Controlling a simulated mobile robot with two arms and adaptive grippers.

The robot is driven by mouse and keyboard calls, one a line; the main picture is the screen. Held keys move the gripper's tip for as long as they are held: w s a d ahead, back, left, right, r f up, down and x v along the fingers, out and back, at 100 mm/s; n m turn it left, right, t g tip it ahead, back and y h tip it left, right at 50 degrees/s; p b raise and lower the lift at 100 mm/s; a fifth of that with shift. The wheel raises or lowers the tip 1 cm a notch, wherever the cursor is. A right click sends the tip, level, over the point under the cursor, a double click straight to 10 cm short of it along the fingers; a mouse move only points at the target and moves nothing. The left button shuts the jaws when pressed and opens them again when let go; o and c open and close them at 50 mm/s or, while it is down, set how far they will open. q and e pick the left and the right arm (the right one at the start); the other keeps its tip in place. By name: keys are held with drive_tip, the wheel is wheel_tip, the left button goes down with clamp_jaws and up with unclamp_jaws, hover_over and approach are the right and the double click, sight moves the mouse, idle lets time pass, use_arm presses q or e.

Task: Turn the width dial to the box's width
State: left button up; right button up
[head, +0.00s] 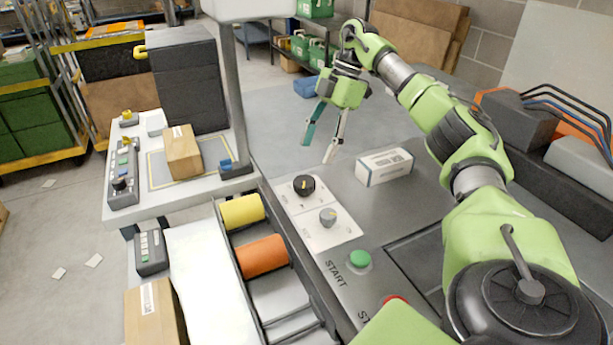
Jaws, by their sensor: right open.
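Two dials sit on a pale panel on the grey machine top: a black dial (304,185) and, nearer me, a grey dial (327,217). Their markings are too small to read, so I cannot tell which one sets width. My right gripper (318,150) hangs above and beyond the black dial, fingers apart and pointing down, empty and not touching it. A brown cardboard box (183,155) with a white label stands on the weighing plate at the left. A white box (384,166) with print lies right of the dials. My left gripper is not in view.
A green START button (359,259) and a partly hidden red button (395,301) are nearer me. Yellow (241,211) and orange (262,256) rollers run left of the panel. A grey post (232,95) stands behind. Another carton (155,313) is at lower left.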

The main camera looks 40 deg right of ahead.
sight(305, 180)
drive_tip(key=x, duration=0.8)
drive_tip(key=shift+d+f, duration=0.1)
drive_tip(key=shift+f, duration=0.05)
drive_tip(key=shift+w+a+f, duration=0.15)
drive_tip(key=shift+a+f, duration=0.15)
drive_tip(key=shift+f, duration=0.3)
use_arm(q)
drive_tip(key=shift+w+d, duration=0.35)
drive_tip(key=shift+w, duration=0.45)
use_arm(e)
drive_tip(key=shift+c, duration=1.2)
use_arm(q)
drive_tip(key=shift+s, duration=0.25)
use_arm(e)
drive_tip(key=c, duration=0.9)
